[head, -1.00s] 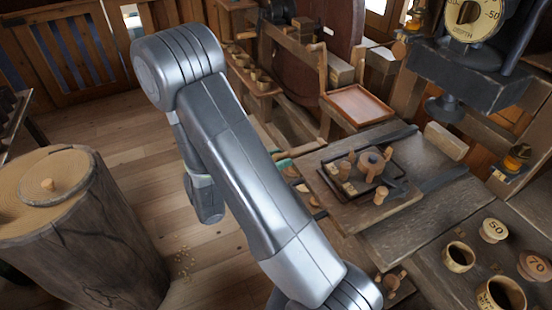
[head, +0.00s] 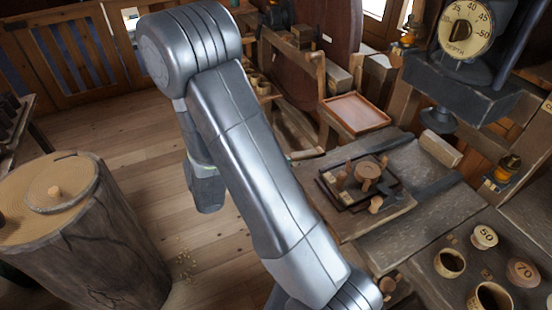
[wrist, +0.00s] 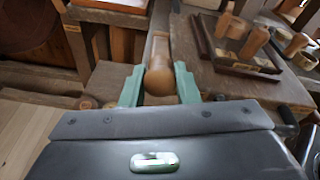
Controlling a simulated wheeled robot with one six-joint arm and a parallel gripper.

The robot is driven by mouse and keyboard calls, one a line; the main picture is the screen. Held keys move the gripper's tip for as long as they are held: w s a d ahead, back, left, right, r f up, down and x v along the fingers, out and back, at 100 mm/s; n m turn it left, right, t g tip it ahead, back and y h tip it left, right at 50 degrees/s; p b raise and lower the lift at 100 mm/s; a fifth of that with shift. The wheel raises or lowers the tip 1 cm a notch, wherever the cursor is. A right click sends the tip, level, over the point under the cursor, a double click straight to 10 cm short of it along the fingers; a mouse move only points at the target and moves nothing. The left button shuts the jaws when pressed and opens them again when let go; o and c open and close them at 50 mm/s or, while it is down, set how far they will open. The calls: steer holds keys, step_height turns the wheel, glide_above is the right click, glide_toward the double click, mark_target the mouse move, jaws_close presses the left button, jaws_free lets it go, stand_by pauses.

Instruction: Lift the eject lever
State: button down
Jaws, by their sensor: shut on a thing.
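In the wrist view, a lever with a rounded wooden knob (wrist: 160,82) stands between the two green fingers of my gripper (wrist: 159,74). I take it to be the eject lever. The fingers are on either side of the knob and shut on it. The knob's shaft runs away from the camera, toward the bench.
A dark-rimmed tray (wrist: 236,62) with wooden pegs lies right of the lever; it also shows in the head view (head: 333,203). A red-brown tray (head: 357,113) stands behind it. A depth dial (head: 466,28) is at upper right. A stump (head: 95,235) stands left on open floor.

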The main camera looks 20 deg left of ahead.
steer(key=r, duration=0.1)
steer(key=r+p, duration=0.1)
steer(key=r, duration=0.1)
steer(key=shift+w+d, duration=0.25)
steer(key=shift+w, duration=0.15)
steer(key=shift+w+d+r+p, duration=0.25)
steer(key=shift+r+p, duration=0.1)
steer(key=shift+r, duration=0.2)
steer(key=shift+w+d+r+p, duration=0.25)
steer(key=shift+r+p, duration=0.1)
steer(key=shift+r, duration=0.2)
steer(key=c, duration=1.1)
jaws_free()
steer(key=b+v, duration=0.2)
steer(key=v, duration=1.1)
steer(key=shift+s+a+r, duration=0.2)
steer(key=shift+s+a, duration=0.05)
